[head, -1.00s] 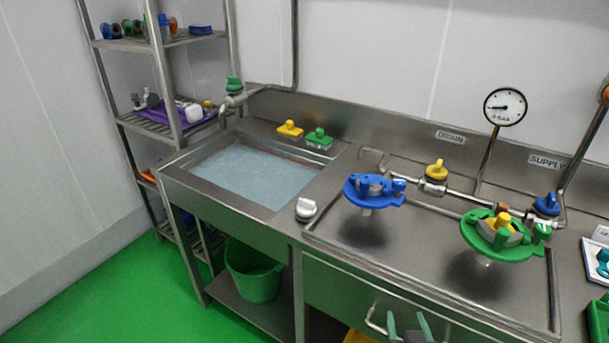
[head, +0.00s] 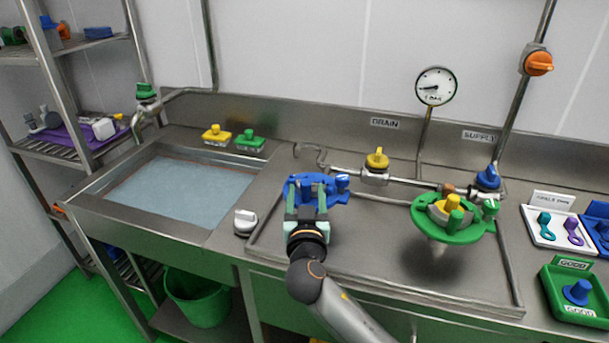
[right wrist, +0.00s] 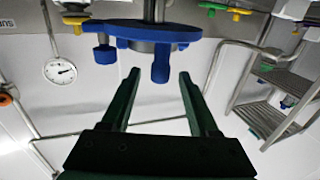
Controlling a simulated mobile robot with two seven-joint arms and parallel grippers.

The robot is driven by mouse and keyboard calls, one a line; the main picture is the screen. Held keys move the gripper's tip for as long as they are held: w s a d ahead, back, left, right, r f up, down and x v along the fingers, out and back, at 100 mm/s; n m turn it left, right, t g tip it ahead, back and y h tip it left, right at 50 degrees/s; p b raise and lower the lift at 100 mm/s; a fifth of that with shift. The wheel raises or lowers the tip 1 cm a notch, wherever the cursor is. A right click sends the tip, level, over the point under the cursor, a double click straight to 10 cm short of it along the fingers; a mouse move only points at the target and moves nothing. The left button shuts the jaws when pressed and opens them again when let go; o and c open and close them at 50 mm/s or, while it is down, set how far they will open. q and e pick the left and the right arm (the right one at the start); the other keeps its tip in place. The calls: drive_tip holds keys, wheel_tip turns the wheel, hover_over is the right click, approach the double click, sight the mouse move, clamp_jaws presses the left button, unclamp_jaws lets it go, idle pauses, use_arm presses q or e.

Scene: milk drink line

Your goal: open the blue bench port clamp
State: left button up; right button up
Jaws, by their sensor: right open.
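The blue bench port clamp (head: 328,195) is a blue ring with lugs on the worktop, left of the green clamp. In the head view my right gripper (head: 306,184) is in front of it and covers its middle. In the right wrist view the clamp (right wrist: 125,29) is at the top, with a short blue knob (right wrist: 161,63) pointing down. The spread, empty fingers of my right gripper (right wrist: 158,75) point at this knob, one on each side, with a gap visible. Whether the clamp is latched is hidden. My left gripper is not in view.
A green clamp (head: 460,232) with a yellow knob stands to the right. A yellow drain valve (head: 376,160) and a blue supply valve (head: 487,178) sit on the pipe behind. A white knob (head: 245,221) is to the left, beside the water-filled sink (head: 118,171).

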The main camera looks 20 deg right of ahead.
drive_tip(key=shift+x, duration=3.1)
drive_tip(key=shift+f, duration=0.1)
drive_tip(key=shift+c, duration=0.3)
clamp_jaws()
